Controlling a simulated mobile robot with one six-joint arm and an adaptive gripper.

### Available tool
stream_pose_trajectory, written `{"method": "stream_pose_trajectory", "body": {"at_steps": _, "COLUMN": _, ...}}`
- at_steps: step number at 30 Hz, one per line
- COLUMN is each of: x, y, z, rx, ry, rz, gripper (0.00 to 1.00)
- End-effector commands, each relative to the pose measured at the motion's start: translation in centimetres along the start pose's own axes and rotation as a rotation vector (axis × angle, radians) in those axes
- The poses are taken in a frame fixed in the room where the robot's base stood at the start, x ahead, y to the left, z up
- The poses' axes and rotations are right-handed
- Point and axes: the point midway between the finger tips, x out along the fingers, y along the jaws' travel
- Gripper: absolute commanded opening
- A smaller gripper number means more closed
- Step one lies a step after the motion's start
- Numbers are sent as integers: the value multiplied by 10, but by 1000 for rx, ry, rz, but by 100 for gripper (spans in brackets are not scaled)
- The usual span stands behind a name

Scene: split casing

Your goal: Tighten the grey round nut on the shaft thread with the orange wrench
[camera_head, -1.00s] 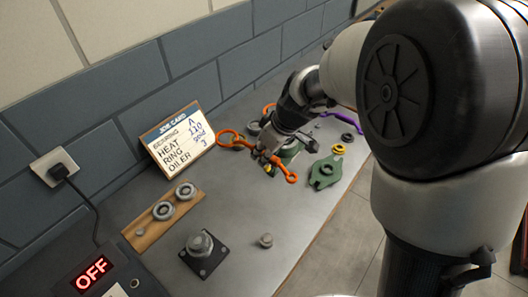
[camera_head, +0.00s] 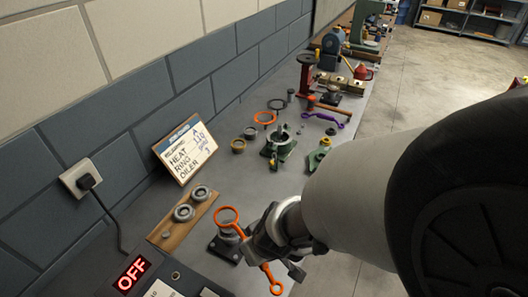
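The orange wrench (camera_head: 272,279) is in my gripper (camera_head: 253,247). Its large ring end sticks out to the upper left and its small end to the lower right; the fingers hide the middle of its handle. The ring end shows in front of or above a grey post on a black square plate (camera_head: 223,250); I cannot tell whether they touch. A green casing part (camera_head: 278,151) stands farther back with a dark upright piece in it, perhaps the shaft. I cannot pick out the grey round nut for certain.
A wooden board (camera_head: 168,236) with two grey rings lies at the left. A job card (camera_head: 185,148) leans by the wall. Another green part (camera_head: 318,155), an orange ring tool (camera_head: 265,118) and a purple tool (camera_head: 328,118) lie farther back. An OFF display (camera_head: 133,273) is at lower left.

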Motion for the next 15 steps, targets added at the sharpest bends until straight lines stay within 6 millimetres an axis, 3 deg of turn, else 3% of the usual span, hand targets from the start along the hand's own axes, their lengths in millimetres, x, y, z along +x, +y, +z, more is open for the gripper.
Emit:
{"method": "stream_pose_trajectory", "body": {"at_steps": 5, "x": 1, "y": 4, "z": 3, "rx": -21, "ry": 2, "rz": -5, "gripper": 0}}
{"method": "stream_pose_trajectory", "body": {"at_steps": 15, "x": 4, "y": 45, "z": -3, "rx": -275, "ry": 1, "rz": -110, "gripper": 0}}
